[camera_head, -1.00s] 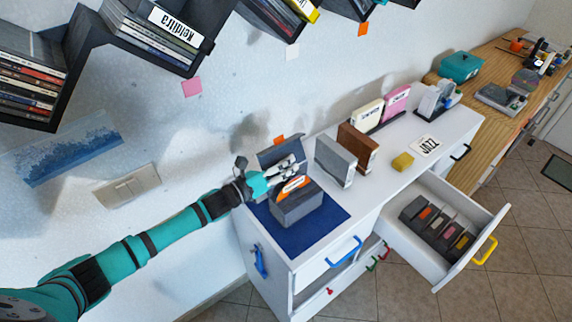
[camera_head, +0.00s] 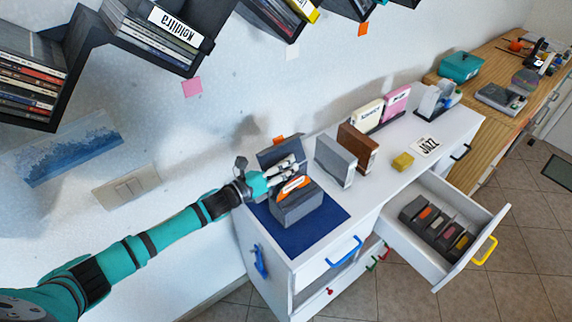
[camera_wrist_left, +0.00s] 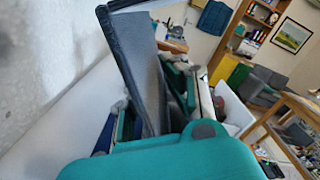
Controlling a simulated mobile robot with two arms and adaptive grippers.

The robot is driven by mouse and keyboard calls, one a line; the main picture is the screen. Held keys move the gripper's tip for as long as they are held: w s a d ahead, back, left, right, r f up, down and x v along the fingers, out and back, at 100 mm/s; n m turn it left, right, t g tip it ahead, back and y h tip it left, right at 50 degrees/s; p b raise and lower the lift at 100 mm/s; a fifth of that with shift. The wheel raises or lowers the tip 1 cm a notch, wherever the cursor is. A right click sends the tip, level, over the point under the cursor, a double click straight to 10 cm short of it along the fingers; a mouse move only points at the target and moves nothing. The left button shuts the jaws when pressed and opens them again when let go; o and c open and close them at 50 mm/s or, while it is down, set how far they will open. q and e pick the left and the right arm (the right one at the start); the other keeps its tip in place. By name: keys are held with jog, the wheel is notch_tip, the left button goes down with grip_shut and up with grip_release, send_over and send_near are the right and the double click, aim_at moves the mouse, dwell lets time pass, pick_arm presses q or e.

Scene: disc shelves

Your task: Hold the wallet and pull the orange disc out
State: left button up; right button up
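The wallet is a dark grey, box-like case (camera_head: 298,209) standing open on a blue mat (camera_head: 334,217), with its flap (camera_head: 270,157) raised at the back. The orange disc (camera_head: 294,185) shows at its top opening, partly covered by a white label. My left gripper (camera_head: 290,168) reaches in from the left, with its pale fingers at the raised flap, just above and behind the orange disc. In the left wrist view a dark flat panel (camera_wrist_left: 143,65), likely the flap, stands in front of the gripper. Finger contact and gap are unclear. My right gripper is not in view.
A grey case (camera_head: 334,160) and a brown case (camera_head: 357,147) stand right of the wallet. An open drawer (camera_head: 392,238) with several discs juts out at front right. Black wall shelves (camera_head: 92,45) hang above.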

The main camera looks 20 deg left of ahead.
pick_arm(q)
jog(key=o, duration=0.4)
